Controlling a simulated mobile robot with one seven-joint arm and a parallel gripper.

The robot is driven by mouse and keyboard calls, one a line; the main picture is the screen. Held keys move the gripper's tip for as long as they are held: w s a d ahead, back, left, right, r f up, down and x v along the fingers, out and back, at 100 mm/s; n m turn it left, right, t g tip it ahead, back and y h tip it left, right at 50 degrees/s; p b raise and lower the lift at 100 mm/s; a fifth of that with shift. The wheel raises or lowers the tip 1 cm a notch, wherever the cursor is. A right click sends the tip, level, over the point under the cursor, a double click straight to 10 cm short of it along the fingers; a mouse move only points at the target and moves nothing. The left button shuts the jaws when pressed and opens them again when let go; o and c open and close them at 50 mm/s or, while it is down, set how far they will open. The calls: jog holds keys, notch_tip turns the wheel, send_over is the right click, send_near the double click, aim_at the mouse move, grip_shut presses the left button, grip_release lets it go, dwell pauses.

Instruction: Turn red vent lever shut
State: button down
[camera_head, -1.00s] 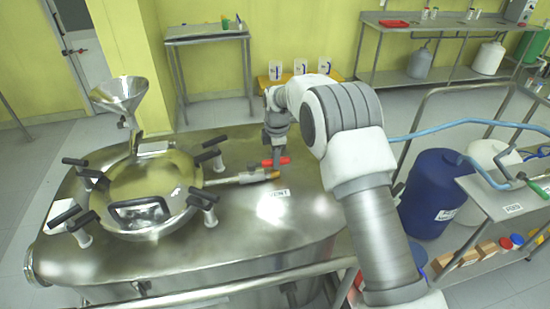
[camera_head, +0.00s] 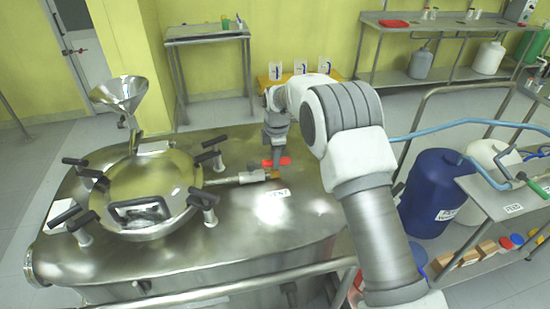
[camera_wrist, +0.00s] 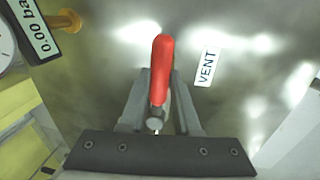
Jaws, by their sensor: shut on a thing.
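The red vent lever (camera_wrist: 162,65) points up the picture in the wrist view, beside the VENT label (camera_wrist: 206,66). My gripper (camera_wrist: 161,90) is shut on the lever near its pivot end, with one grey finger on each side. In the head view, the red lever (camera_head: 284,161) shows on both sides of my gripper (camera_head: 277,167). It lies above the end of the vent pipe (camera_head: 253,176) on the steel reactor top. My fingers partly hide the lever there.
The domed reactor lid (camera_head: 150,185) with black clamp handles is left of the valve, with a steel funnel (camera_head: 119,94) behind it. A gauge (camera_wrist: 8,48) and a 0.00 bar display (camera_wrist: 35,28) are near the gripper. A blue drum (camera_head: 436,195) stands right of my arm.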

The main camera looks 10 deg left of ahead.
jog(key=s+m, duration=0.2)
jog(key=m, duration=0.1)
jog(key=shift+d+b, duration=0.2)
jog(key=shift+b, duration=0.15)
jog(key=s+m, duration=0.1)
jog(key=m, duration=0.1)
jog(key=shift+s+m+h, duration=0.3)
jog(key=shift+s+h, duration=0.05)
jog(key=shift+h, duration=0.05)
jog(key=shift+s+a+m, duration=0.1)
jog(key=shift+s+m, duration=0.45)
jog(key=shift+m, duration=0.35)
jog(key=s+m, duration=0.1)
jog(key=s+a+m+h, duration=0.1)
jog(key=m, duration=0.1)
jog(key=shift+s+m, duration=0.1)
jog(key=shift+m, duration=0.2)
jog(key=s+m, duration=0.1)
jog(key=a+m, duration=0.1)
jog(key=m, duration=0.1)
jog(key=shift+s+a+r+m, duration=0.1)
jog(key=shift+s+a+m, duration=0.15)
jog(key=shift+s+m, duration=0.1)
jog(key=shift+s+a+m+g+h, duration=0.25)
jog(key=shift+a+m, duration=0.2)
jog(key=shift+m, duration=0.4)
jog(key=shift+s+a+m+g+h, duration=0.15)
jog(key=shift+s+a+m, duration=0.25)
jog(key=shift+m, duration=0.4)
jog(key=shift+w+a, duration=0.1)
